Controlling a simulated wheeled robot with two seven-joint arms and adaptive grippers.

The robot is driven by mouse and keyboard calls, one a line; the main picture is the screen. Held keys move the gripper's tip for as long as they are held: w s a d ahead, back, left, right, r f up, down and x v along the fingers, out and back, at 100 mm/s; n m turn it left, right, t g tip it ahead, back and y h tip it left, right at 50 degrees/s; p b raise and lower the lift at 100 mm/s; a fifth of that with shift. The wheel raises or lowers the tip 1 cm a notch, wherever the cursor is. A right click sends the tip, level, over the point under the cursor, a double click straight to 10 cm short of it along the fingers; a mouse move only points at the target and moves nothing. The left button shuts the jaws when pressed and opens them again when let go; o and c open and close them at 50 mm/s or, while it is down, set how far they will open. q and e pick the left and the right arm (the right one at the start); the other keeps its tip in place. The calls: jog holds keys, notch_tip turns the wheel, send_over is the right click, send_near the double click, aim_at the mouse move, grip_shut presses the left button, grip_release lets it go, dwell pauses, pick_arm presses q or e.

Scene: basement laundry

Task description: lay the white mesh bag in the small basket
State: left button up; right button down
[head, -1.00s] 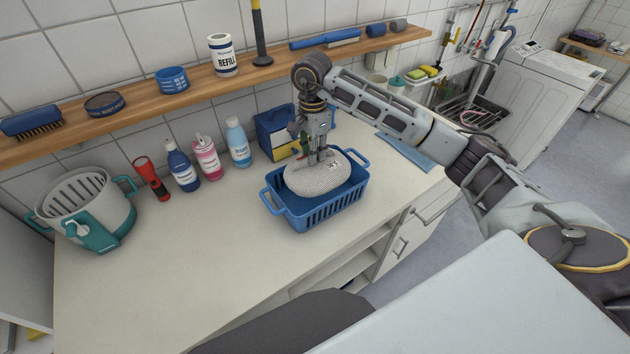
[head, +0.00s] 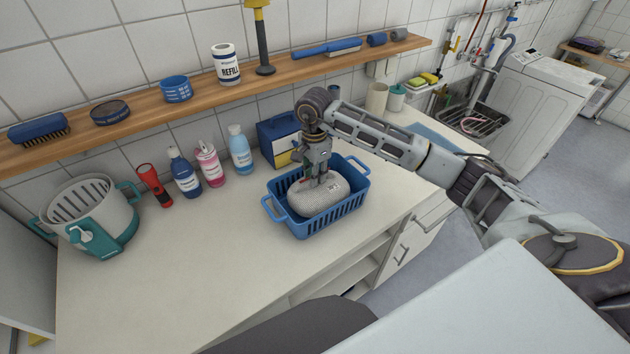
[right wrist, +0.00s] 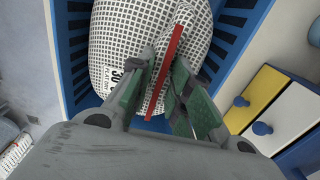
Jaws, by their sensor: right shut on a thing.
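The white mesh bag (head: 316,195) is plump and rounded, and it sits down inside the small blue basket (head: 318,227) on the counter. My right gripper (head: 319,178) points down into the basket from above and is shut on the top of the bag. In the right wrist view the green-padded fingers (right wrist: 167,100) pinch the mesh bag (right wrist: 118,42) beside its red strip, with blue basket walls (right wrist: 75,45) on both sides. Whether the bag touches the basket's floor is hidden. My left gripper is not in view.
A blue, yellow and white drawer box (head: 277,140) stands just behind the basket. Bottles (head: 208,165), a red flashlight (head: 154,186) and a white and teal bucket (head: 92,217) line the back left. The front left counter (head: 170,275) is clear. A wooden shelf (head: 135,117) runs above.

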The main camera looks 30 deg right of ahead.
jog(key=shift+f, duration=1.35)
jog(key=shift+f, duration=0.2)
jog(key=c, duration=1.3)
grip_release()
jog(key=shift+r, duration=0.15)
jog(key=shift+r, duration=0.15)
jog(key=shift+w+r+b, duration=0.1)
jog(key=shift+r+b, duration=0.7)
jog(key=shift+r, duration=5.05)
